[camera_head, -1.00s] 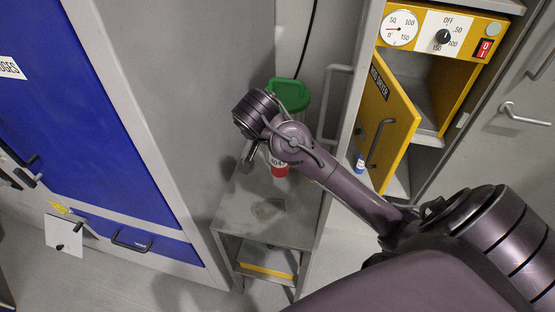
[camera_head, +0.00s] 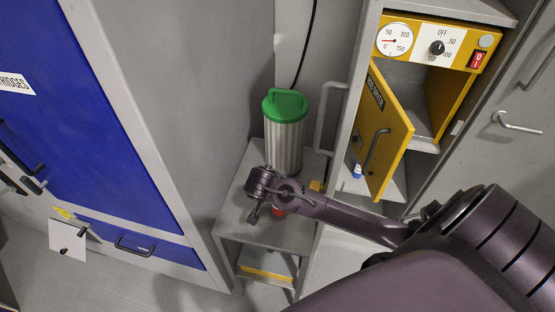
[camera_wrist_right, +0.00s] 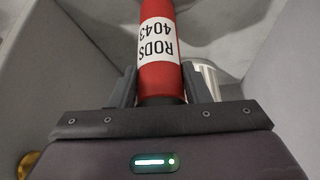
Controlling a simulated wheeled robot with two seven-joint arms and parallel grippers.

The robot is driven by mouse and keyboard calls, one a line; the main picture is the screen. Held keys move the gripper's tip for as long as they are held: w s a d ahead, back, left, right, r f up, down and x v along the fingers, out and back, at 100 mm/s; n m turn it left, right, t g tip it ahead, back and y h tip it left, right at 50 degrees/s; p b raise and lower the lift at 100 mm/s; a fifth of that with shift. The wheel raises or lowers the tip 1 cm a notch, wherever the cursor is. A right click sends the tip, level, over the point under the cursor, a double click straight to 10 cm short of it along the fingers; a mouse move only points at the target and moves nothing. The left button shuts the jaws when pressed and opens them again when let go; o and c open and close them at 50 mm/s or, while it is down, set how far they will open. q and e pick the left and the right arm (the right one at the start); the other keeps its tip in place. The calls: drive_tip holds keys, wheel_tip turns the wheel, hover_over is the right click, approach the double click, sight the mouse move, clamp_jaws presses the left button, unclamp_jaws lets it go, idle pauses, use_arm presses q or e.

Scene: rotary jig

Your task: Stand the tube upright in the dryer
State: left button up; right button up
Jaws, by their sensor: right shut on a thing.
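The tube (camera_wrist_right: 158,60) is red with a white label reading RODS 4043. My right gripper (camera_wrist_right: 160,92) is shut on it, one finger on each side; its far end runs out of the wrist view. In the head view only a bit of the tube's red (camera_head: 279,211) shows below my right gripper (camera_head: 272,203), over the small grey stand. The yellow dryer (camera_head: 455,98) stands at the upper right in a grey cabinet. Its yellow door (camera_head: 388,140) is open and its visible inside looks empty. My left gripper is not in view.
A steel canister with a green lid (camera_head: 285,105) stands at the back of the grey stand (camera_head: 239,216). A small blue-and-white bottle (camera_head: 356,170) is near the dryer door. A blue cabinet (camera_head: 90,120) fills the left. A grey handle (camera_head: 328,115) stands beside the canister.

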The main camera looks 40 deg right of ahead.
drive_tip(key=shift+f, duration=0.15)
drive_tip(key=o, duration=1.2)
drive_tip(key=shift+c, duration=0.2)
